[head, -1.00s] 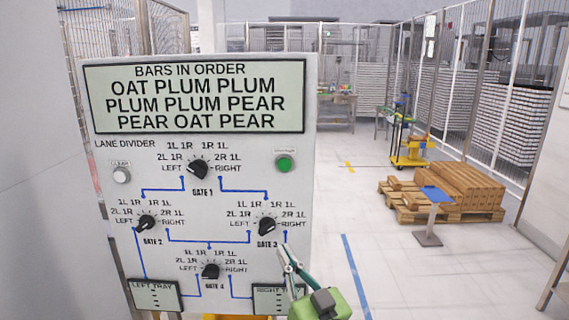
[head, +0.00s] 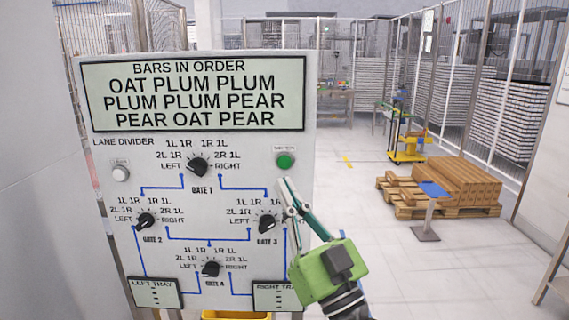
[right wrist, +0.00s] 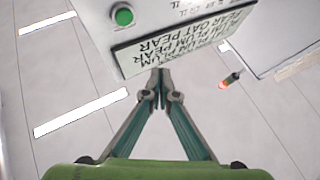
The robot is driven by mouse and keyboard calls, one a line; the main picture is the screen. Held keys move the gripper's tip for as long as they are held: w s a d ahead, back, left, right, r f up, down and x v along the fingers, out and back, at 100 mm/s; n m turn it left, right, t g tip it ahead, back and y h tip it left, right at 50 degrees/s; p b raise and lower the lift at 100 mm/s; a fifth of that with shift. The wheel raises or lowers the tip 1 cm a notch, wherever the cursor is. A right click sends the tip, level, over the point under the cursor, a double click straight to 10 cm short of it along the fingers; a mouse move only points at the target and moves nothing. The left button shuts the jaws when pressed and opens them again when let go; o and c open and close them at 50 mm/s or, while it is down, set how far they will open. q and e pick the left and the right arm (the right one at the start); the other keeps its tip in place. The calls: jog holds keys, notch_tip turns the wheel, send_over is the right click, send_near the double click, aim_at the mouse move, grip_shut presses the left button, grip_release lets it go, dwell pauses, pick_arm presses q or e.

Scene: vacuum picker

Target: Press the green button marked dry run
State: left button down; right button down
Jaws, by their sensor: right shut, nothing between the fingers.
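The green button (head: 285,161) sits at the upper right of the white panel (head: 225,215), under a small label too blurred to read. It also shows in the right wrist view (right wrist: 122,15), above and left of the fingertips. My right gripper (head: 284,181) is shut and empty. In the head view its fingertips appear just below the button, and I see no contact. In the right wrist view the closed fingertips (right wrist: 160,72) appear near the edge of the text display (right wrist: 185,40). My left gripper is not in view.
The panel has a white button (head: 121,173) on the left and several black dials, such as Gate 1 (head: 198,167) and Gate 3 (head: 267,222). My right gripper partly covers the Gate 3 area. A pallet of boxes (head: 455,185) stands on the floor to the right.

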aim_at(285, 162)
jog(key=shift+w+b, duration=1.9)
jog(key=shift+w, duration=2.5)
jog(key=shift+w, duration=0.45)
jog(key=shift+w+b, duration=0.3)
jog(key=shift+b, duration=0.2)
jog(key=shift+s+p, duration=0.4)
jog(key=shift+s, duration=0.4)
